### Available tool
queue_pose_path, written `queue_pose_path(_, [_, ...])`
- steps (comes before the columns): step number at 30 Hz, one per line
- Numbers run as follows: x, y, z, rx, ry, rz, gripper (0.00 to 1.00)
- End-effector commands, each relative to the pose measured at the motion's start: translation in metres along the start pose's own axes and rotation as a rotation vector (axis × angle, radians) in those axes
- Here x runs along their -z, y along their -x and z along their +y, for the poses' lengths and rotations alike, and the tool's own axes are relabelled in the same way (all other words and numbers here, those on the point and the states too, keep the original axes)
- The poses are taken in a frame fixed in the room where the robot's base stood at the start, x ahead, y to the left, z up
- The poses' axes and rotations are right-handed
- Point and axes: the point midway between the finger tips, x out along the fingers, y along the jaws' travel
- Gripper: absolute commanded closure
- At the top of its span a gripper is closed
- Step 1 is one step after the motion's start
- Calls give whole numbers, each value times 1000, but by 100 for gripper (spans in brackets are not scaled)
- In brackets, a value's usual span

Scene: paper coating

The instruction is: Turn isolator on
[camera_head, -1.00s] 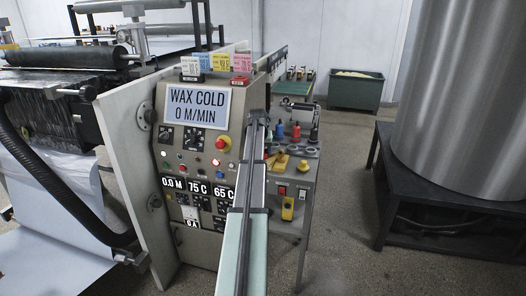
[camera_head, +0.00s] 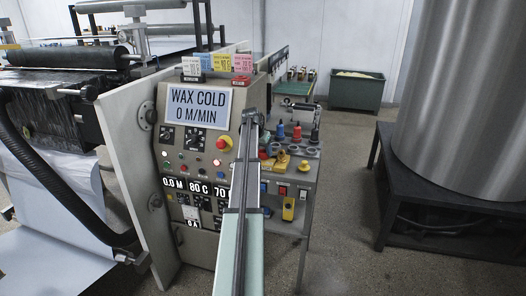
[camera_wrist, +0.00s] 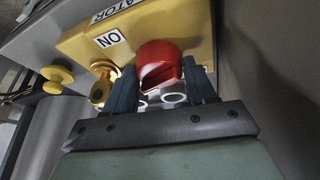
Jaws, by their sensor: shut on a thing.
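In the wrist view, a red isolator knob (camera_wrist: 160,66) sits on a yellow box (camera_wrist: 105,40) with an "ON" label (camera_wrist: 110,39) and a partly cut-off "...ATOR" label. My gripper (camera_wrist: 160,72) has one dark finger on each side of the knob and is shut on it. The machine's screen (camera_head: 197,105) reads "WAX COLD 0 M/MIN".
A brass-coloured padlock-like part (camera_wrist: 101,86) hangs close beside the left finger. A yellow button (camera_wrist: 57,75) sits further left. In the head view, a grey cart (camera_head: 312,190) with tools stands right of the control panel. Open floor lies between it and the black stand (camera_head: 440,205).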

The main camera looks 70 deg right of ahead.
Motion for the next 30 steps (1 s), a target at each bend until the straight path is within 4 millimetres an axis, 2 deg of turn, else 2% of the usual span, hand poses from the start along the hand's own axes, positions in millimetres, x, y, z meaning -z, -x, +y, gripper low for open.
queue_pose_path(5, [1,0,1,-3,3,1,99])
queue_pose_path(6, [1,0,1,-3,2,1,41])
queue_pose_path(12, [0,0,1,-2,2,0,22])
queue_pose_path(23, [0,4,0,0,2,0,20])
queue_pose_path(26, [0,14,0,1,2,2,20])
queue_pose_path(30, [0,37,0,1,2,2,20])
